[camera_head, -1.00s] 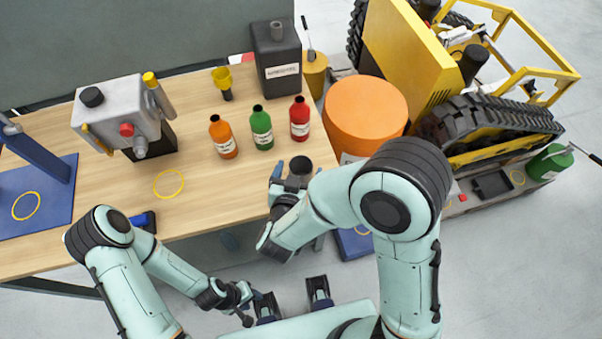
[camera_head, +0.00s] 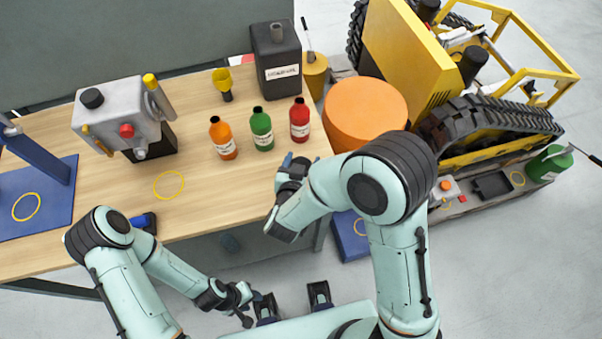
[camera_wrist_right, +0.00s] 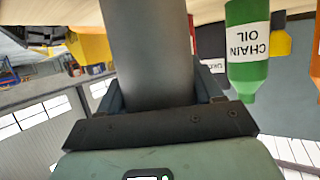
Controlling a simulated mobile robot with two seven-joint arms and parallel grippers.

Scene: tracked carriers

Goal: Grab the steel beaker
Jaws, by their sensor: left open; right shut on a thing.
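The steel beaker (camera_wrist_right: 148,50) is a plain dark grey cylinder filling the middle of the right wrist view. My right gripper (camera_wrist_right: 160,95) is shut on it, with a finger on either side. In the head view my right gripper (camera_head: 292,167) is at the front right edge of the table, and its hand and wrist largely hide the beaker. I cannot tell whether the beaker touches the tabletop. My left gripper (camera_head: 250,301) is open and empty, low in front of the table and away from the beaker.
Orange (camera_head: 222,140), green (camera_head: 262,131) and red (camera_head: 299,121) bottles stand behind my right gripper on the table (camera_head: 205,190). A black canister (camera_head: 277,65) stands behind them. An orange drum (camera_head: 362,108) is to the right. The tabletop between the yellow ring and my right gripper is clear.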

